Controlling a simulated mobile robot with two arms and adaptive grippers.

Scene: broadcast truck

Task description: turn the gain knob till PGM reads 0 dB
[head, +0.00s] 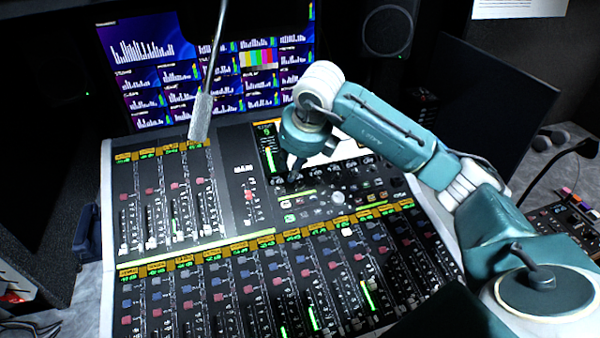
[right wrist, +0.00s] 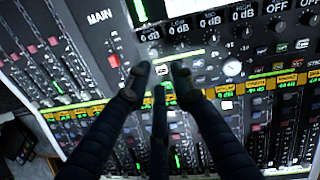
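The mixing console (head: 104,215) fills the middle of the head view. Its master section has a row of small dark knobs below a bright screen (head: 347,151). In the right wrist view a knob strip (right wrist: 195,45) runs across the top, with several readouts of 0 dB and two of OFF. The rightmost 0 dB readout (right wrist: 243,13) has a label that looks like PGM, but it is too small to be sure. My right gripper (right wrist: 160,76) is open and empty over the buttons below this strip. In the head view it (head: 294,170) partly hides the knobs. My left gripper is out of view.
A gooseneck microphone (head: 201,115) hangs over the console's left part. Monitors with level meters (head: 145,58) stand behind, and a speaker (head: 388,30) stands at the back. Fader rows (head: 180,225) cover the left and front of the console. A smaller panel (head: 560,222) is at right.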

